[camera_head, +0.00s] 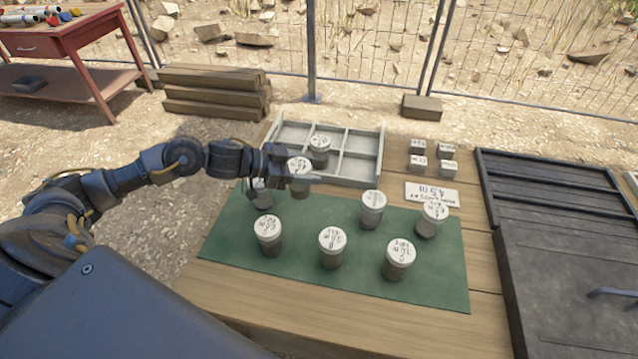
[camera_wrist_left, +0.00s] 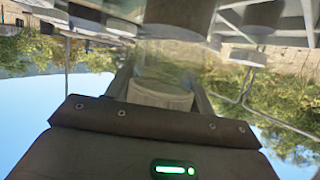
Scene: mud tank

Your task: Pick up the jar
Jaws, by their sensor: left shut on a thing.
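My left gripper (camera_head: 302,180) is shut on a jar (camera_head: 299,191) with a white, handwritten lid and dark contents, near the front left edge of the tray. The left wrist view shows this jar (camera_wrist_left: 163,70) between the fingers, its white lid toward the palm in the picture. Its exact height above the table is hard to tell. Several similar lidded jars stand on the green mat (camera_head: 225,238), including a front left jar (camera_head: 268,240), a front middle jar (camera_head: 332,252) and a front right jar (camera_head: 398,264). My right gripper is not in view.
A dark panel (camera_head: 570,240) covers the right side.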

